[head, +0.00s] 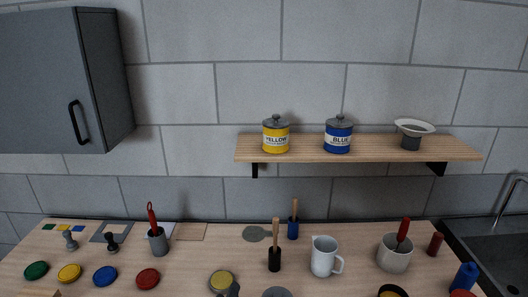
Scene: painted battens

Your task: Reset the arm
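Only a small dark grey piece, which seems to be the tip of my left gripper (233,290), shows at the bottom edge of the head view. It is just below and right of an open pot with yellow in it (221,279). I cannot tell whether it touches the pot. The rest of the gripper and arm is out of frame, and its opening does not show. My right gripper is not in view.
On the worktop stand a black pot with a brush (275,260), a white jug (323,257), a pale pot (394,255) and several coloured lids (148,278). Above, a shelf (360,149) holds yellow (276,138) and blue (338,138) canisters. A sink (497,245) is right.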

